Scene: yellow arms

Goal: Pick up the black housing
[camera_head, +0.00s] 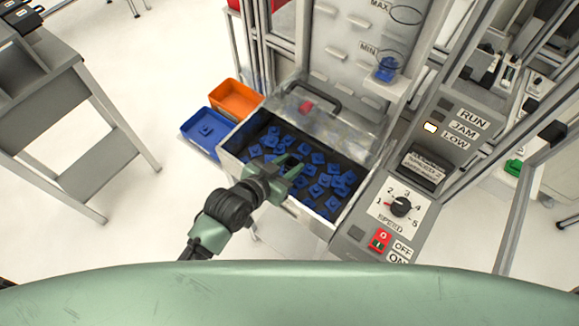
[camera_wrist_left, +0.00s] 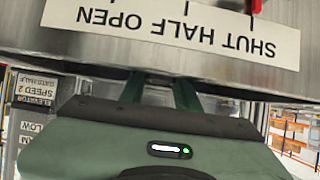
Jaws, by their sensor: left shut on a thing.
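Several blue housings (camera_head: 331,181) lie loose in a metal hopper tray (camera_head: 235,157) with a dark floor, in the head view. I cannot make out a black housing among them. My left gripper (camera_head: 293,170) reaches over the tray's front wall, with its green fingers down among the housings. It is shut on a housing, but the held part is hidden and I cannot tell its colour. In the left wrist view the fingers (camera_wrist_left: 160,90) pass behind a metal panel edge, and their tips are hidden. My right gripper is not in view.
A blue bin (camera_head: 203,132) with a blue part and an orange bin (camera_head: 236,98) stand left of the tray. A clear cover with a black handle (camera_head: 313,97) is behind it. A control panel (camera_head: 385,207) borders the right. A grey table (camera_head: 60,115) stands left.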

